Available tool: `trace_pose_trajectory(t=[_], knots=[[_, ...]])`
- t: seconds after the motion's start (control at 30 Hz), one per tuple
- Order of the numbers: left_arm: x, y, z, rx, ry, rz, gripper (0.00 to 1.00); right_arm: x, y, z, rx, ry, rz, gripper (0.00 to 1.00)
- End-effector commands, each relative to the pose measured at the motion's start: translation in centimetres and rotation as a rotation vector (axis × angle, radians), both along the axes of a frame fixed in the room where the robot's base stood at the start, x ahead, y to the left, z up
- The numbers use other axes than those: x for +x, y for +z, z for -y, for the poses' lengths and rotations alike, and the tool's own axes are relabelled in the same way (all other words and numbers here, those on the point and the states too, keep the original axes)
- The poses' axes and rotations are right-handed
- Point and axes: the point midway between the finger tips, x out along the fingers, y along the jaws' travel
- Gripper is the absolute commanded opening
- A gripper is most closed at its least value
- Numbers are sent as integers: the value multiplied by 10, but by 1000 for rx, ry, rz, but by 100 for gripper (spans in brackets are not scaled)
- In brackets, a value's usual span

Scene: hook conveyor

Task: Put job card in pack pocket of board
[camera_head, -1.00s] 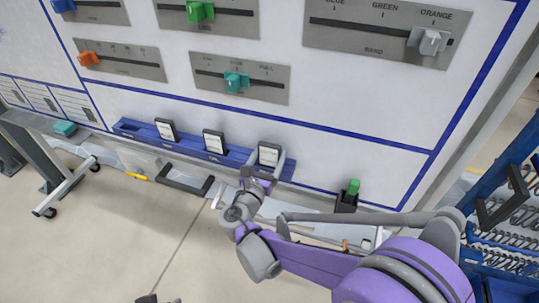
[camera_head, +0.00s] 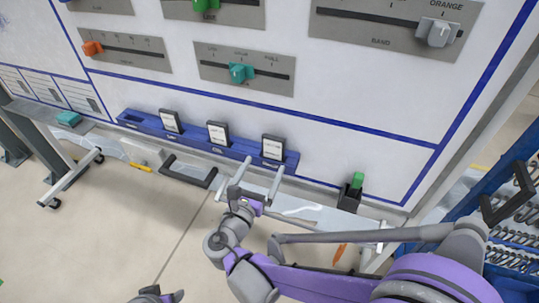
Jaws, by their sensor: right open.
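Three black-framed white cards stand upright in a blue rack (camera_head: 190,141) along the bottom of the board (camera_head: 330,110): a left card (camera_head: 170,121), a middle card (camera_head: 217,134) and a right card (camera_head: 273,148). The card and pocket labels are too small to read, so I cannot tell which is the job card or the pack pocket. My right gripper (camera_head: 262,167) is open and empty, just in front of and below the right card, its two fingers spread and pointing at the rack. My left gripper (camera_head: 158,296) shows only partly at the bottom edge.
Sliders with coloured knobs, such as a teal knob (camera_head: 240,73) and a grey knob (camera_head: 436,32), sit on the board above. A black holder with a green item (camera_head: 357,180) stands right of the rack. A blue rack of hooks (camera_head: 510,230) is at far right.

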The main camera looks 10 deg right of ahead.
Motion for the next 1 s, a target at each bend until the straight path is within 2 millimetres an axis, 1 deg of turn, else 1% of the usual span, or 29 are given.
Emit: trace_pose_trajectory(t=[0.03, 0.1, 0.2, 0.37, 0.47, 0.53, 0.57, 0.67, 0.7, 0.77, 0.8, 0.87, 0.9, 1.0], knots=[[0, -1, 0, 0, 0, 0, 60, -8, 0, -6, 1, 4, 0, 100], [0, -1, 0, 0, 0, 0, 60, -16, 0, -12, 1, 2, 1, 100], [0, -2, 0, 0, 0, 0, 60, -24, 0, -17, 0, 1, 0, 100], [0, -2, 0, 0, 0, 0, 60, -29, 0, -20, 0, 0, 0, 100], [0, -2, 0, 0, 0, 0, 60, -31, -3, -12, 37, -12, -5, 100], [0, -2, 0, 0, 0, -1, 60, -34, -10, 5, 131, -43, -14, 100], [0, -2, 0, 0, 0, -1, 60, -36, -16, 15, 195, -63, -18, 100], [0, -2, 0, 0, 0, -1, 60, -55, -41, 57, 503, -180, -17, 100], [0, -2, 0, 0, 0, -1, 60, -67, -53, 73, 655, -248, -4, 100], [0, -2, 0, 0, 0, -1, 60, -89, -71, 93, 896, -367, 32, 100], [0, -2, 0, 0, 0, -1, 60, -105, -82, 101, 1056, -456, 66, 100], [0, -2, 0, 0, 0, -1, 60, -129, -97, 109, 1291, -601, 135, 100], [0, -2, 0, 0, 0, -1, 60, -145, -105, 111, 1442, -704, 191, 100], [0, -2, 0, 0, 0, -1, 60, -178, -118, 106, 1779, -959, 348, 100]])
